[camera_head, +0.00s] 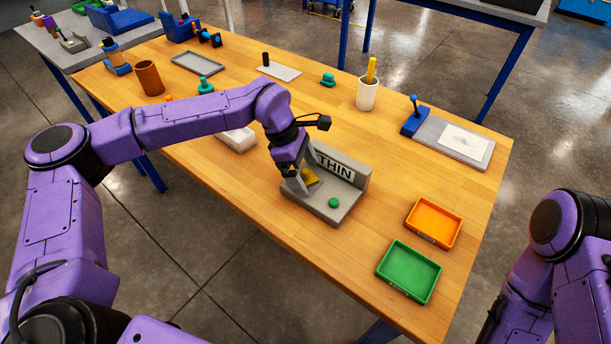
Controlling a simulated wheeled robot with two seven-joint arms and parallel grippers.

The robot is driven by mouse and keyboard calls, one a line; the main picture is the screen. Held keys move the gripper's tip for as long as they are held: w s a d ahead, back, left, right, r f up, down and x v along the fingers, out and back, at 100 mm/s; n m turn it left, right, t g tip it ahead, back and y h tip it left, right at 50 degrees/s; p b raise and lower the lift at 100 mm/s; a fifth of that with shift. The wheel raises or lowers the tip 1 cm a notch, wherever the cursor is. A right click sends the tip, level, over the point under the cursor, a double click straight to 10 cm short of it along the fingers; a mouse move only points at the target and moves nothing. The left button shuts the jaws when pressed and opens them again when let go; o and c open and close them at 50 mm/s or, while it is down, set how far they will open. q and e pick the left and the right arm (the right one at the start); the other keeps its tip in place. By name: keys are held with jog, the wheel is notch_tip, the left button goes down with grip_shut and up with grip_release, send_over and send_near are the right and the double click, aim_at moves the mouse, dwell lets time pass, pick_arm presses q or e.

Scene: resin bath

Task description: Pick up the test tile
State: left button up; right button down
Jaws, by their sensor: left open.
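A small amber-yellow piece (309,177), which looks like the test tile, is on the grey stand (326,208) with an upright plate marked "THIN". My left gripper (298,182) is open and reaches down over the stand, with its fingers right at the yellow piece. The fingers partly hide it, and I cannot tell whether they touch it. A round green button (333,202) sits on the stand's base, to the right of the gripper. My right arm shows at the lower right, but its gripper is not visible.
An orange tray (433,240) and a green tray (383,270) lie right of the stand. A white cup (367,96) holding a yellow item, a grey board with a blue clamp (414,120) and a brown cup (149,79) stand farther back. Bare wood surrounds the stand.

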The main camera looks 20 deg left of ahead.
pick_arm(q)
jog(key=c, duration=1.5)
jog(key=shift+o, duration=0.2)
jog(key=shift+r, duration=0.1)
